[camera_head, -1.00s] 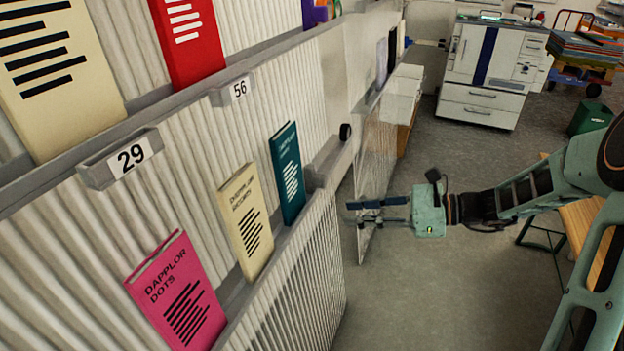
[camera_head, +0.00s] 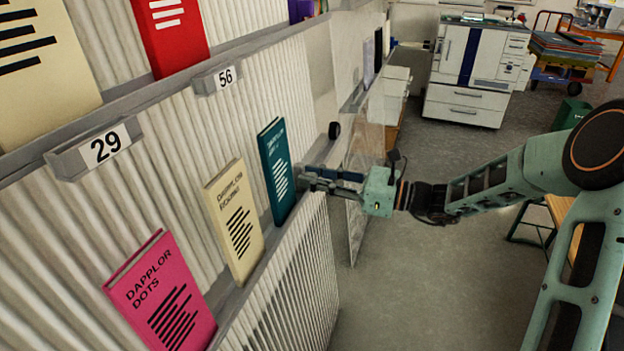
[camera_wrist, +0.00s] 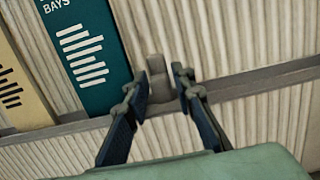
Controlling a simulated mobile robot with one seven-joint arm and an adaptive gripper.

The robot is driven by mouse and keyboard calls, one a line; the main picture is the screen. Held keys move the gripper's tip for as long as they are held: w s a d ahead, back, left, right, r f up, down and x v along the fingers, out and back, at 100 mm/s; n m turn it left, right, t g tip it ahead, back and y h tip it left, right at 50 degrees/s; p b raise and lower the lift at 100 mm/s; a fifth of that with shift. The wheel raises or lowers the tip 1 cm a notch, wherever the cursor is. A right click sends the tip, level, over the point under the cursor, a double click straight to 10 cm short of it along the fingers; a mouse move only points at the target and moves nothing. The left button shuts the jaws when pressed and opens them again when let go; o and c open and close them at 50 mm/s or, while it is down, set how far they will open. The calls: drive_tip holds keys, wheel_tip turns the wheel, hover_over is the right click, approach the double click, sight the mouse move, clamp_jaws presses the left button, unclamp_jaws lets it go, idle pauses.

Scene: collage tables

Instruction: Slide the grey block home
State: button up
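A small grey block (camera_wrist: 157,66) stands on the grey ledge against the ribbed wall, just right of the teal book (camera_wrist: 83,50) in the wrist view. My gripper (camera_wrist: 158,82) is open, with one dark finger on each side of the block's line. I cannot tell whether the fingertips touch it. In the head view my gripper (camera_head: 306,178) reaches the ledge right beside the teal book (camera_head: 279,172), and its fingers hide most of the block's place.
A cream book (camera_head: 235,222) and a pink book (camera_head: 163,296) lean on the same ledge to the left. Number tags 29 (camera_head: 97,150) and 56 (camera_head: 222,79) sit on the rail above. A clear panel (camera_head: 358,190) stands behind my gripper. Open floor lies to the right.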

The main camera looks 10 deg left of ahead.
drive_tip(key=shift+a, duration=0.35)
clamp_jaws()
drive_tip(key=shift+w, duration=0.1)
